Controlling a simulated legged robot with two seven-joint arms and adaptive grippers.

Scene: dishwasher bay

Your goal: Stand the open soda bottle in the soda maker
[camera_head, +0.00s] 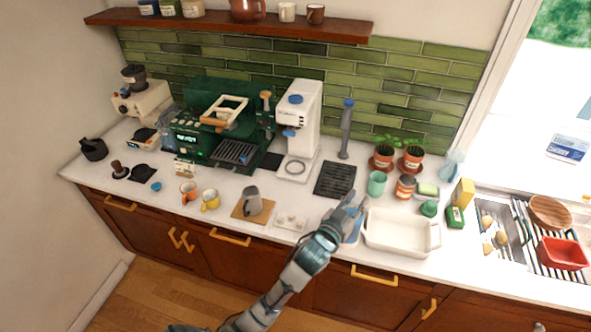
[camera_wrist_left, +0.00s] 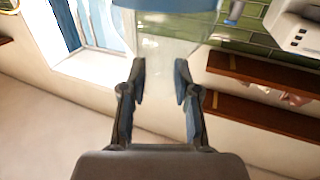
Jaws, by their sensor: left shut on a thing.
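The soda maker (camera_head: 303,105) is the tall white machine with blue parts at the back of the counter, with its base plate in front. Part of it seems to show upside down in the wrist view (camera_wrist_left: 297,38). My left gripper (camera_head: 354,207) is over the front of the counter, right of and nearer than the soda maker. It is shut on a clear bottle with a blue band, which fills the top middle of the wrist view (camera_wrist_left: 165,48). In the head view the gripper largely hides the bottle; its mouth is not clear. My right gripper is out of view.
A grey cylinder with a blue cap (camera_head: 346,132) stands right of the soda maker. A black grate (camera_head: 335,180) lies between the gripper and the machine. A white dish (camera_head: 400,250) is right of the gripper. A green coffee machine (camera_head: 225,120) stands left of the soda maker.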

